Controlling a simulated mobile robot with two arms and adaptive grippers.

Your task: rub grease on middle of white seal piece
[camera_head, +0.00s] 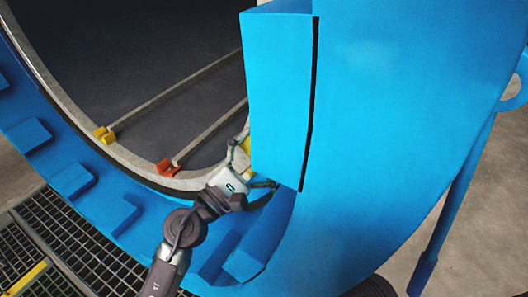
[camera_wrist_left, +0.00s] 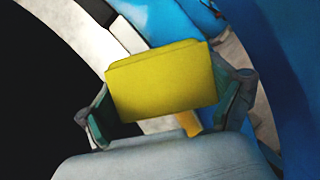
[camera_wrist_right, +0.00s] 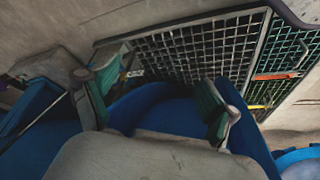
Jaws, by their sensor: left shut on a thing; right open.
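The pale seal ring (camera_head: 60,90) curves along the inner edge of the blue autoclave rim (camera_head: 95,205). It also shows in the left wrist view (camera_wrist_left: 85,35), passing behind the held block. My left gripper (camera_head: 252,165) is at the lower part of the ring, beside a large blue block. It is shut on a yellow block (camera_wrist_left: 162,80), mostly hidden in the head view. Whether the yellow block touches the seal cannot be told. My right gripper (camera_wrist_right: 155,90) is open and empty above a dark grating, out of the head view.
A big blue housing block (camera_head: 280,90) stands right beside the left gripper and hides part of the ring. Inside the dark chamber, two rails end in a yellow stop (camera_head: 105,134) and an orange-red stop (camera_head: 168,167). A floor grating (camera_head: 75,240) lies at lower left.

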